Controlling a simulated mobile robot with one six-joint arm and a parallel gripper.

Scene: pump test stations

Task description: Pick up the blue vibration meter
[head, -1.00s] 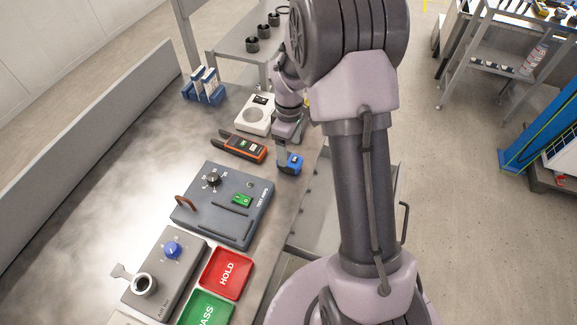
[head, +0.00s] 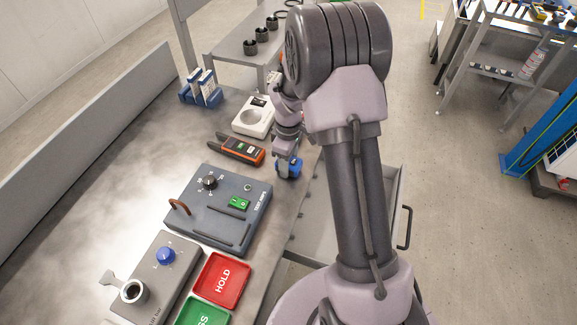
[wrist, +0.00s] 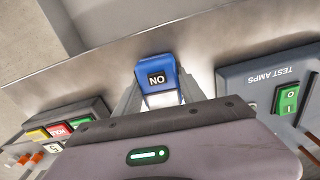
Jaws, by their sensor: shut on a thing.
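The blue vibration meter (head: 289,168) is near the right edge of the grey bench, beyond the test amps box and beside the orange handheld meter. In the wrist view it shows as a blue block (wrist: 157,69) with a small dark display and a pale lower part. My gripper (head: 288,161) is on it from above, with the fingers (wrist: 160,92) shut on its two sides. The fingers hide part of the meter. I cannot tell whether its underside touches the bench.
The orange handheld meter (head: 240,149) lies close by on the left, with a white device (head: 252,118) behind it. The dark test amps box (head: 228,222) stands nearer, then the red HOLD tray (head: 222,280). Blue holders (head: 202,92) stand at the back. The bench's left part is clear.

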